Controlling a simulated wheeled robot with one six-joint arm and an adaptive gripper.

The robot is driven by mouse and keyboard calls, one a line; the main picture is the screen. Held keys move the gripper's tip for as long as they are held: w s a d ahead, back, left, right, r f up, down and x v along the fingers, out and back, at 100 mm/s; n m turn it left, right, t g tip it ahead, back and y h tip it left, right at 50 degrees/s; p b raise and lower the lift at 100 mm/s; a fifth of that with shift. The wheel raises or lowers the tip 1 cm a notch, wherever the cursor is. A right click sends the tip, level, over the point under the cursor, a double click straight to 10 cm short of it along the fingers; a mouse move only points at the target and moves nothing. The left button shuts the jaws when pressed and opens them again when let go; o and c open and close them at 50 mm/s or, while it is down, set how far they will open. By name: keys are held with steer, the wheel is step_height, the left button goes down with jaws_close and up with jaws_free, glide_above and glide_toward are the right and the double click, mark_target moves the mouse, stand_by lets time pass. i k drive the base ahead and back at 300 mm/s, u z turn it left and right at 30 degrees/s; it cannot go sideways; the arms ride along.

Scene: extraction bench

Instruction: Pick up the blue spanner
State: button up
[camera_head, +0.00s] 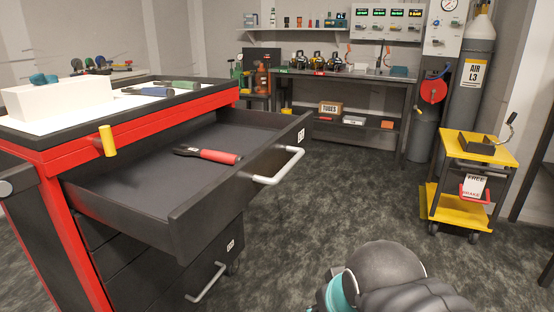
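A tool with a blue handle (158,91), which looks like the blue spanner, lies on the white top of the red and black tool cabinet (60,140). Its metal end points left. A green-handled tool (182,85) lies just behind it and to the right. A red-handled tool (220,156) lies in the cabinet's open top drawer (130,168). A rounded dark part of my arm shows at the bottom, right of the cabinet. My gripper is not in view.
A white box (60,100) with teal pieces on it stands left on the cabinet top. The open drawer, with its grey handle (280,168), juts right into the room. A yellow trolley (468,210) stands at the right. Carpet between is clear.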

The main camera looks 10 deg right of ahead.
mark_target(158, 92)
steer(key=u, duration=0.35)
steer(key=k, duration=0.45)
steer(key=u, duration=1)
steer(key=k, duration=0.9)
steer(key=u, duration=0.7)
steer(key=i, duration=3.3)
steer(key=z, duration=0.3)
steer(key=i, duration=1.8)
steer(key=z, duration=1)
steer(key=i, duration=1.2)
steer(key=z, duration=1.9)
steer(key=i, duration=0.9)
steer(key=z, duration=0.6)
